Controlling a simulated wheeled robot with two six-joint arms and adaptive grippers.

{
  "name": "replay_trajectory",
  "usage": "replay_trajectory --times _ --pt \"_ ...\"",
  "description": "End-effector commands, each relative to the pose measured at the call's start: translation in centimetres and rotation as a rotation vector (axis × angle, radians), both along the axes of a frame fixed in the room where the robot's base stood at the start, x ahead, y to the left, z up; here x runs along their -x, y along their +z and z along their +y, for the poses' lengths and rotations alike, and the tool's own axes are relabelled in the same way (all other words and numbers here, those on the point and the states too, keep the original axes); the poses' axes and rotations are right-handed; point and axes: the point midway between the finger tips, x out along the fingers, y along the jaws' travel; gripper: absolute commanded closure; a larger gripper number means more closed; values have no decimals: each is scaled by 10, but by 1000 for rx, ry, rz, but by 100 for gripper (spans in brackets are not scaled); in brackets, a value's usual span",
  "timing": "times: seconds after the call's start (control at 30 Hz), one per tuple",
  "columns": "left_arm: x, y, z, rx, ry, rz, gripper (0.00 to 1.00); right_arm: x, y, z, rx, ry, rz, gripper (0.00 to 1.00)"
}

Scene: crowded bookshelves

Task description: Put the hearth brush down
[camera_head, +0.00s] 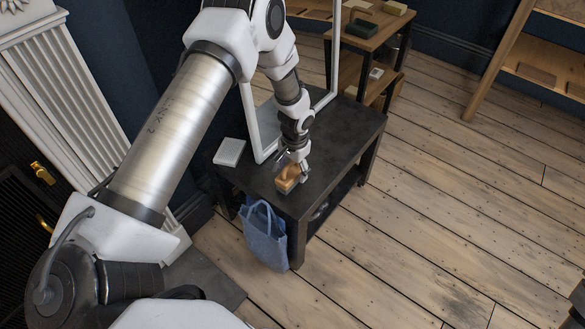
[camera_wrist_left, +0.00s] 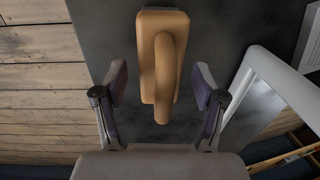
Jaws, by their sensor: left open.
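The hearth brush (camera_wrist_left: 163,60) is an orange-tan block with a curved handle. In the left wrist view it lies on the dark tabletop (camera_wrist_left: 215,35), between the two spread fingers of my left gripper (camera_wrist_left: 160,92), with a gap on each side. In the head view the brush (camera_head: 288,178) is at the near part of the black table (camera_head: 335,150), just under my left gripper (camera_head: 292,165), which partly hides it. The left gripper is open.
A white-framed mirror (camera_head: 256,130) stands on the table close to my left arm. A white box (camera_head: 229,152) sits at the table's left, and a blue bag (camera_head: 265,236) hangs at its front. A wooden shelf unit (camera_head: 375,35) stands behind. The floor to the right is clear.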

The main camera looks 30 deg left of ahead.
Motion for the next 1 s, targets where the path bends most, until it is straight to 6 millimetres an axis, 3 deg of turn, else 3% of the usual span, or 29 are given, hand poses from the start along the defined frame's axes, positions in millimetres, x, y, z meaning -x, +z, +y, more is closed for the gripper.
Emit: replay_trajectory --times 0.17,0.4,0.5,0.6,0.67,0.77,0.87,0.9,1.0 --pt "-1 29 -1 0 0 -3 30 0 9 0 0 0 0 100" --pt "-1 92 -5 0 1 -4 30 0 24 0 0 0 0 100" --pt "0 110 -6 0 0 -2 30 0 27 0 0 0 0 100" --pt "1 118 -7 1 -1 0 30 0 28 0 0 0 0 100" --pt "8 111 -12 11 -2 5 30 0 28 0 0 0 0 100" --pt "43 68 -34 55 0 19 30 0 27 0 0 0 0 100" --pt "116 8 -65 110 27 33 30 0 27 0 0 0 0 100" --pt "151 -10 -75 122 48 36 30 0 27 0 0 0 0 100" --pt "229 -34 -86 110 92 32 30 0 28 0 0 0 0 100"
